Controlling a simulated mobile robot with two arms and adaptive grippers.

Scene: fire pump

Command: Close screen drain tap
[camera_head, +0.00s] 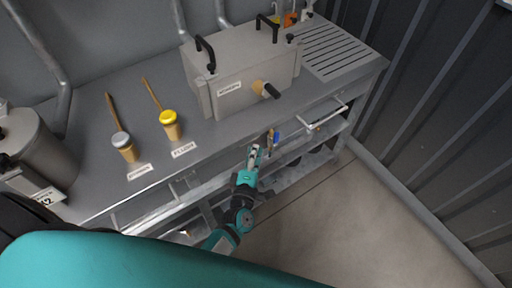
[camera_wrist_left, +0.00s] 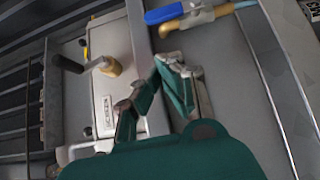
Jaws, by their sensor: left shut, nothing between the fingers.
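The drain tap is a small brass valve with a blue lever (camera_head: 276,138), at the front edge of the bench below the grey box. In the left wrist view the blue lever (camera_wrist_left: 163,13) and brass tap body (camera_wrist_left: 196,17) show at the top, with the lever in line with the body. My left gripper (camera_head: 254,154) is just left of and below the tap in the head view. In the left wrist view its fingertips (camera_wrist_left: 172,62) are together, empty and apart from the lever. My right gripper is not in view.
The grey box (camera_head: 240,80) on the bench has black handles and a brass-coloured knob with a black crank (camera_head: 264,89). Below are metal rails; the floor (camera_head: 350,220) is clear.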

